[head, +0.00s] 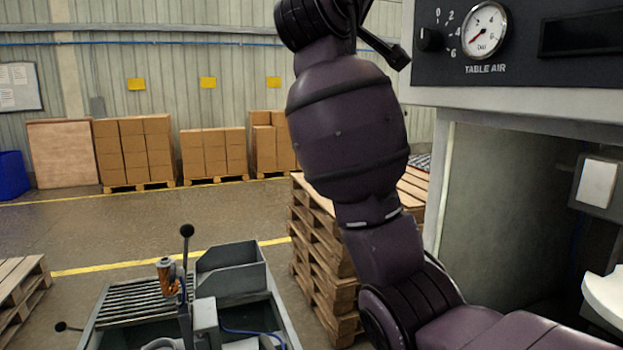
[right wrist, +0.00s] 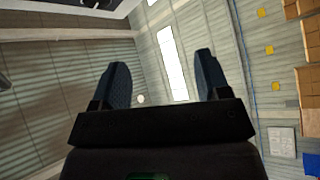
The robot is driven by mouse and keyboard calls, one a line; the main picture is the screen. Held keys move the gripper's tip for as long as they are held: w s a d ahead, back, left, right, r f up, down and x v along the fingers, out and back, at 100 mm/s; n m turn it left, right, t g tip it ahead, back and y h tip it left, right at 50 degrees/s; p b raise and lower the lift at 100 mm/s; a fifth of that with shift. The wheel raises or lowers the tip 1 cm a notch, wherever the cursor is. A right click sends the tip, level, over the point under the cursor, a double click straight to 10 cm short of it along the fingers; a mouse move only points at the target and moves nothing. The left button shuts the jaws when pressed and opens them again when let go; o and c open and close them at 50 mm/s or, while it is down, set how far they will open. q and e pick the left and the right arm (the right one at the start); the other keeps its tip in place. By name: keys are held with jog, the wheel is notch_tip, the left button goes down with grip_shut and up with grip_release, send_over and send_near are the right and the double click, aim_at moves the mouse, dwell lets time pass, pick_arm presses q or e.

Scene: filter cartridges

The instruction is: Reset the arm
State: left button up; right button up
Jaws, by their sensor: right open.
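My right arm (head: 345,125) rises from the lower right of the head view, bent at the elbow, and runs up past the top edge. Its gripper is not clearly visible there. In the right wrist view my right gripper (right wrist: 160,64) is open, with two dark blue-grey fingers well apart and nothing between them. It points up toward the hall's wall and ceiling, with bright window strips behind it. My left arm and gripper do not show in the head view.
A machine panel (head: 520,75) with a pressure gauge (head: 484,30) stands close on the right, above an open bay (head: 500,200). Stacked pallets (head: 325,265) stand behind my arm. A grey bench-like unit (head: 230,270) with levers is at the lower left. Boxes (head: 135,150) line the far wall.

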jog(key=w+f+n+t+y, duration=0.1)
jog(key=w+f+t+y, duration=0.15)
jog(key=f+y, duration=0.45)
jog(key=w+f+t+y, duration=0.1)
jog(key=w+f+y, duration=0.25)
jog(key=f, duration=0.65)
jog(key=s+d+f+m+g+y, duration=0.1)
jog(key=s+d+f, duration=0.15)
jog(key=f, duration=0.65)
jog(key=s+d+f+m+g+y, duration=0.1)
jog(key=d+f, duration=0.2)
jog(key=f, duration=0.6)
jog(key=s+d+f+y, duration=0.1)
jog(key=d+f, duration=0.2)
jog(key=f, duration=0.6)
jog(key=s+d+f+m+g+h, duration=0.1)
jog(key=s+d+f+g, duration=0.15)
jog(key=s+f, duration=0.65)
jog(key=s+d+f+m+g+h, duration=0.15)
jog(key=s+d+f, duration=0.25)
jog(key=f, duration=0.9)
jog(key=s+d+f+g, duration=0.2)
jog(key=s+f, duration=0.5)
jog(key=s, duration=0.3)
jog(key=s+d+f+m+g, duration=0.1)
jog(key=s+d+f+g, duration=0.2)
jog(key=s+f, duration=0.5)
jog(key=shift+s+f+h, duration=0.2)
jog(key=shift+s+h, duration=0.1)
jog(key=shift+s, duration=0.65)
